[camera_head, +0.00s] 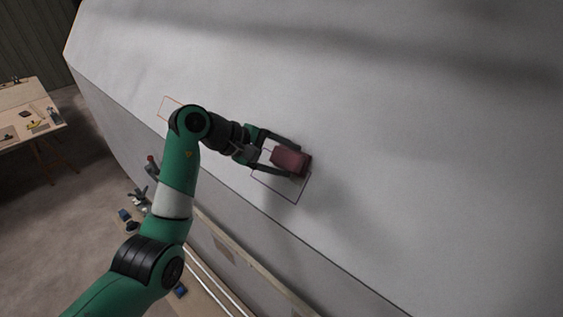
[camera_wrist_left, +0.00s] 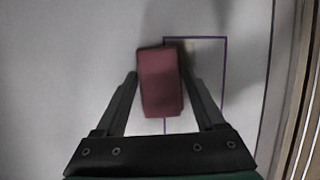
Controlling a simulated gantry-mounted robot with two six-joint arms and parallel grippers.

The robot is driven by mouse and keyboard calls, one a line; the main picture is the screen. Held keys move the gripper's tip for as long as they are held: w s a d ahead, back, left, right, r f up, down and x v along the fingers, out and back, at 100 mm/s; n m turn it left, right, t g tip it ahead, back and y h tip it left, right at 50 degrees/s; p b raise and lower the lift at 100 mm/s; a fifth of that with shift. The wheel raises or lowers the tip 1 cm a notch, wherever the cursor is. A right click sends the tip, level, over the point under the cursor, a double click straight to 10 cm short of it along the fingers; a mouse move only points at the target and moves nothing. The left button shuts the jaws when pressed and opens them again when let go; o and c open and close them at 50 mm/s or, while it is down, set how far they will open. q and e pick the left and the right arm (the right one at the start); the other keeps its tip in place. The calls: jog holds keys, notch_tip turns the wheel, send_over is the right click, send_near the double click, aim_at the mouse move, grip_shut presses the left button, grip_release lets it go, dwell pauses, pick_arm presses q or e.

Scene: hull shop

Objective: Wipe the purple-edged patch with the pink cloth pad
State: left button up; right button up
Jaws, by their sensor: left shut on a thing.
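The pink cloth pad (camera_head: 290,160) is a dull pink block held at the hull surface; it also shows in the left wrist view (camera_wrist_left: 160,82). My left gripper (camera_head: 290,158) is shut on it, with one finger on each side. The purple-edged patch (camera_head: 297,196) is a thin outlined rectangle on the hull, partly hidden by the pad and gripper. In the left wrist view the patch (camera_wrist_left: 210,112) lies to the right of the pad, which overlaps its left edge. I cannot tell whether the pad touches the surface. My right gripper is not in view.
The large pale hull (camera_head: 400,120) fills most of the view. An orange-outlined patch (camera_head: 168,106) lies up and left of my gripper. A wooden work table (camera_head: 30,120) with tools stands at far left. A ledge (camera_head: 250,275) runs below the hull's edge.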

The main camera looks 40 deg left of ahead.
aim_at(287, 183)
pick_arm(q)
jog(key=shift+s+f+b, duration=0.5)
jog(key=shift+f+b, duration=0.3)
jog(key=shift+f, duration=0.05)
jog(key=shift+s+f, duration=0.4)
jog(key=shift+s, duration=0.1)
jog(key=shift+s+a+f+b, duration=0.15)
jog(key=shift+s+f+b, duration=0.55)
jog(key=shift+f+b, duration=0.3)
jog(key=shift+s+f, duration=0.2)
jog(key=shift+s, duration=0.2)
jog(key=shift+s+f+b, duration=0.95)
jog(key=shift+f+b, duration=0.05)
jog(key=shift+f, duration=0.1)
